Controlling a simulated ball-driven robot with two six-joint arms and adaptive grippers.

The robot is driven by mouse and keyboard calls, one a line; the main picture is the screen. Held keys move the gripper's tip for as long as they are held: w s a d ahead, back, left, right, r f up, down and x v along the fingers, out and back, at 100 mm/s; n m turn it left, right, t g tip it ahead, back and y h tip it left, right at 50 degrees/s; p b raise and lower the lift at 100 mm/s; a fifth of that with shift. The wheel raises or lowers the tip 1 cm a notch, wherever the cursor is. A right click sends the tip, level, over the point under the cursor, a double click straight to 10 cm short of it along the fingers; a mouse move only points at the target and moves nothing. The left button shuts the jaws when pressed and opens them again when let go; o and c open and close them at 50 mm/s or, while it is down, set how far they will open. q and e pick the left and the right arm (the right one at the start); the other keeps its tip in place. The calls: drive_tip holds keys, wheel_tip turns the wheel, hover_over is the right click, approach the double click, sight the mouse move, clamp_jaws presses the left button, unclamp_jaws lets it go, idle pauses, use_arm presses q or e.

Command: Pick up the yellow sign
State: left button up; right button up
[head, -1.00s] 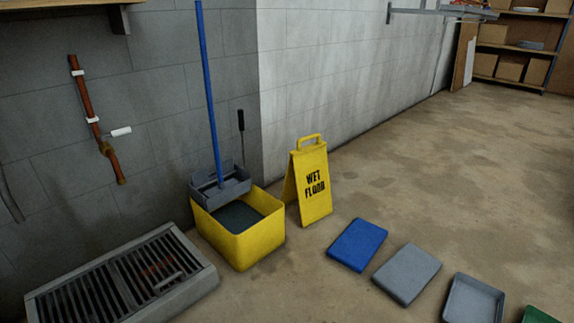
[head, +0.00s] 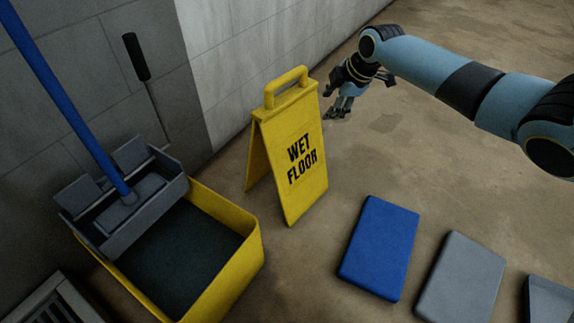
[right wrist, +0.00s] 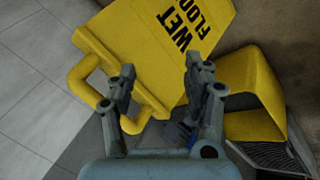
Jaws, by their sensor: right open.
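The yellow sign (head: 290,150), lettered WET FLOOR, stands upright and folded out on the floor, with a loop handle (head: 287,88) on top. My right gripper (head: 338,110) is just right of the sign's upper edge in the head view, pointing down, empty. In the right wrist view the open fingers (right wrist: 158,85) have the yellow sign (right wrist: 200,25) beyond them, with its handle (right wrist: 84,75) to the left of the fingers. I cannot tell whether they touch it. My left gripper is not in view.
A yellow mop bucket (head: 250,250) with a grey wringer (head: 130,195) and blue mop handle (head: 65,95) stands left of the sign. A blue slab (head: 380,248) and a grey slab (head: 462,278) lie to its right. A wall (head: 225,60) rises behind. Floor beyond is clear.

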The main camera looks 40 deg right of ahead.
sight(292, 76)
use_arm(q)
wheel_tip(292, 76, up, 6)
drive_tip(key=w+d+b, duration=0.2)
drive_tip(key=b, duration=0.3)
use_arm(e)
drive_tip(key=w+a+r+n+y, duration=0.1)
drive_tip(key=w+a+r+n, duration=0.1)
drive_tip(key=w+r+n, duration=0.7)
drive_tip(key=f, duration=0.1)
drive_tip(key=f+m+b, duration=0.1)
drive_tip(key=w+b, duration=0.1)
drive_tip(key=shift+a+f+t, duration=0.35)
drive_tip(key=shift+f+t, duration=0.05)
drive_tip(key=shift+w+f+m+b, duration=0.2)
drive_tip(key=shift+f+m+b, duration=0.05)
drive_tip(key=shift+m+b, duration=0.1)
drive_tip(key=shift+b+x, duration=1)
drive_tip(key=shift+x, duration=0.25)
drive_tip(key=shift+b+x, duration=0.8)
drive_tip(key=shift+x, duration=0.15)
drive_tip(key=shift+w+a+f, duration=0.25)
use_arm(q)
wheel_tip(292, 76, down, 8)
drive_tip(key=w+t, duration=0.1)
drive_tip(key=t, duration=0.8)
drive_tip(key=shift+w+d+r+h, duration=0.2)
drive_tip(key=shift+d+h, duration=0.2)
use_arm(e)
drive_tip(key=shift+c, duration=0.2)
